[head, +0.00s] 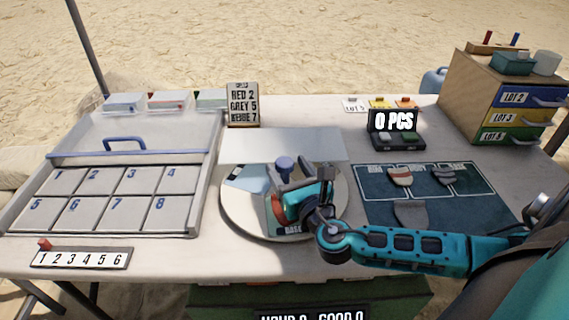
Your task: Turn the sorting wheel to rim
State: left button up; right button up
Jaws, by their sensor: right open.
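The sorting wheel (238,213) is a round pale turntable at the middle of the table. It carries coloured sectors, one light blue, and a label reading "BASE" near its front edge. A dark blue knob (284,163) stands up near its middle. My right gripper (284,192) is over the wheel, just in front of the knob, and is open. Its body and wrist hide much of the wheel's right and front part. I cannot tell whether the fingers touch the knob or the wheel. My left gripper is not in view.
A numbered compartment tray (108,232) with a clear lid is at left. A sign (243,105) stands behind the wheel. A dark mat (375,213) with sherds lies right, below a counter (396,135) reading "0 PCS". A drawer cabinet (468,89) stands at back right.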

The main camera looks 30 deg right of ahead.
jog(key=shift+w+d, duration=0.25)
jog(key=shift+w, duration=1)
jog(key=shift+c, duration=0.3)
grip_shut()
